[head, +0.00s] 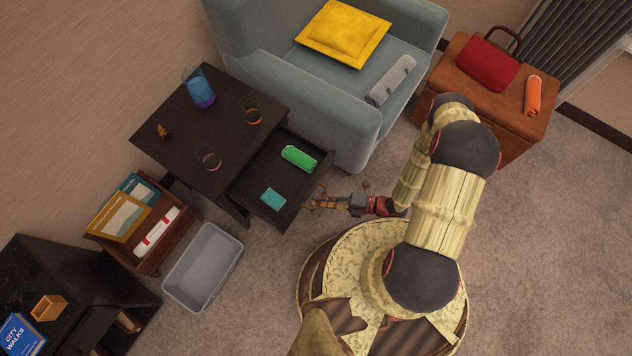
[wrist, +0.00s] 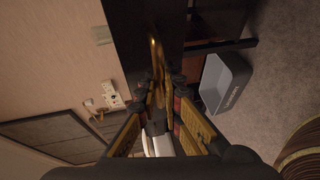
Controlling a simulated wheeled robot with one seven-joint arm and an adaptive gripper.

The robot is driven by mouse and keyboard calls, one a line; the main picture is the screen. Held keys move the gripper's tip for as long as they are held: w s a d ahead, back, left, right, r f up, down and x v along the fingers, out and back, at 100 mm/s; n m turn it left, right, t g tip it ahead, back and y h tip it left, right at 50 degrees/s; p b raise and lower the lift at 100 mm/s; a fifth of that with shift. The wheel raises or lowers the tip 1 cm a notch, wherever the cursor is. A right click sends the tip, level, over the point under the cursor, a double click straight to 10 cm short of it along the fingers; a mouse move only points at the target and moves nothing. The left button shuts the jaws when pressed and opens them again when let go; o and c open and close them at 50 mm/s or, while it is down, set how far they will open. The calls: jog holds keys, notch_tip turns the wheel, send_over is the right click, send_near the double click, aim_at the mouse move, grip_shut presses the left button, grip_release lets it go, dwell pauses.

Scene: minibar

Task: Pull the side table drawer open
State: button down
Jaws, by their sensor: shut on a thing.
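The dark side table (head: 180,120) stands left of the armchair in the head view. Its drawer (head: 262,180) is pulled out toward my arm. A green rolled item (head: 299,158) and a small teal box (head: 273,199) lie inside it. My gripper (head: 316,200) is at the drawer's front face, shut on the drawer handle. In the wrist view the handle (wrist: 156,62) is a gold bar on the dark drawer front (wrist: 145,30), between my gripper's fingers (wrist: 159,98). The fingers partly hide the handle, and the exact contact is hard to see.
A blue armchair (head: 345,110) with a yellow cushion stands behind the drawer. A grey bin (head: 203,267) and a brown magazine rack (head: 151,262) stand left of the drawer. Carpet (head: 540,240) is clear to the right.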

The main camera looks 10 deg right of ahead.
jog(key=c, duration=1.9)
grip_release()
jog(key=shift+d, duration=0.1)
jog(key=v, duration=1.2)
